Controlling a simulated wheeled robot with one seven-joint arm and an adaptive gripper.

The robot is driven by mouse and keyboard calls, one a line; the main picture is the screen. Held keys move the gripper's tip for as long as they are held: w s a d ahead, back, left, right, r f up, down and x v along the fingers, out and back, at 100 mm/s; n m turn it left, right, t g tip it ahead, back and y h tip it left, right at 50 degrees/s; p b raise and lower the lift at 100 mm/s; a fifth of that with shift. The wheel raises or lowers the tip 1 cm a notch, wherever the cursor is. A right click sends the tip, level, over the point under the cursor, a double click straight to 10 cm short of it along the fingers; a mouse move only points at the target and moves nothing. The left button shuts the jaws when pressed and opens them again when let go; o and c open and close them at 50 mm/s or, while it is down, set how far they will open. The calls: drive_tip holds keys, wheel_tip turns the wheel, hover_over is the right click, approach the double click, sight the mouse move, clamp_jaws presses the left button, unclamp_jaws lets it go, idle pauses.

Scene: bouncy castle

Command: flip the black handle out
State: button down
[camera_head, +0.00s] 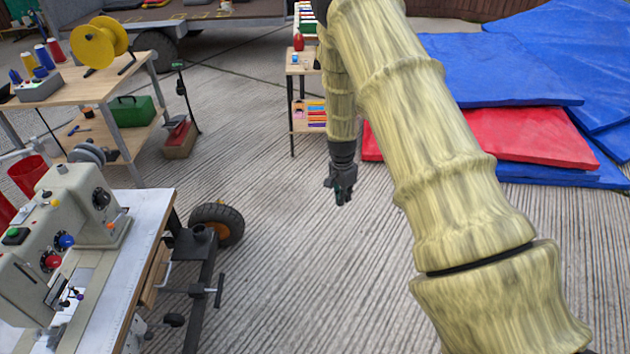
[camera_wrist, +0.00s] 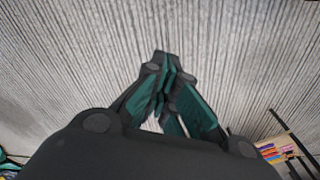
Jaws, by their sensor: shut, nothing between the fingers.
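A black T-shaped handle (camera_head: 220,291) sticks out from the side of a black metal frame (camera_head: 197,310) at the lower left, beside the sewing table; I cannot tell for sure that it is the task's handle. My gripper (camera_head: 342,196) hangs fingers down over the bare floor, well to the right of and beyond that handle, touching nothing. In the wrist view my gripper (camera_wrist: 163,70) has its dark, green-sided fingers together with nothing between them. The handle cannot be made out in the wrist view.
A sewing machine (camera_head: 65,235) stands on a white-topped table (camera_head: 140,225) at left. A wheel (camera_head: 217,224) sits by the frame. A wooden bench (camera_head: 100,85) and a shelf (camera_head: 305,70) stand behind. Blue mats (camera_head: 490,70) and a red mat (camera_head: 535,138) lie right. The middle floor is clear.

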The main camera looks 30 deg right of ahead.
drive_tip(key=s+a+f+n, duration=0.4)
drive_tip(key=s+a+f, duration=0.1)
drive_tip(key=s, duration=0.5)
drive_tip(key=s+a+f+n, duration=0.4)
drive_tip(key=s+a+f, duration=0.2)
drive_tip(key=s, duration=0.4)
drive_tip(key=s+a+f+n, duration=0.3)
drive_tip(key=s+a+f, duration=0.2)
drive_tip(key=s, duration=0.4)
drive_tip(key=s+a+r+n+y, duration=0.1)
drive_tip(key=s+a+n, duration=0.4)
drive_tip(key=s, duration=0.7)
drive_tip(key=shift+s+a+r, duration=0.2)
drive_tip(key=shift+s+a, duration=0.2)
drive_tip(key=shift+a, duration=0.55)
drive_tip(key=shift+w+a, duration=0.1)
